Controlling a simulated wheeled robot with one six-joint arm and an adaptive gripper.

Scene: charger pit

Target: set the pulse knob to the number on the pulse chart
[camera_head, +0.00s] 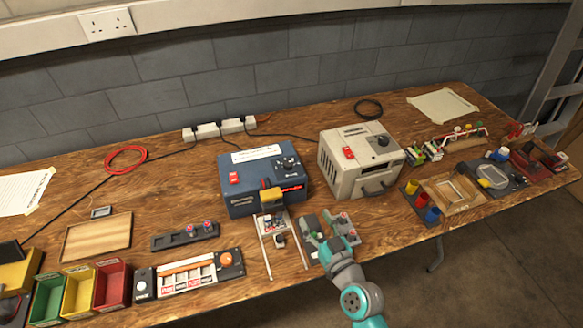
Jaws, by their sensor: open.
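A blue box (238,199) stands mid-table with a black knob (288,165), a red switch and a white label on its sloped top. A beige box (340,166) to its right carries a red switch and a dark knob (382,141). The lettering is too small to show which knob is the pulse knob. Papers lie at the far left (22,192) and back right (443,105); I cannot tell which, if either, is the pulse chart, and no number is readable. My gripper (325,229) is open near the table's front edge, below the boxes and apart from both knobs.
A small module with white rails (272,225) is left of my gripper. Coloured bins (80,290), a wooden tray (97,237) and a switch panel (188,273) fill the left front. More trays and fittings crowd the right (455,190). A power strip (218,129) lies behind.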

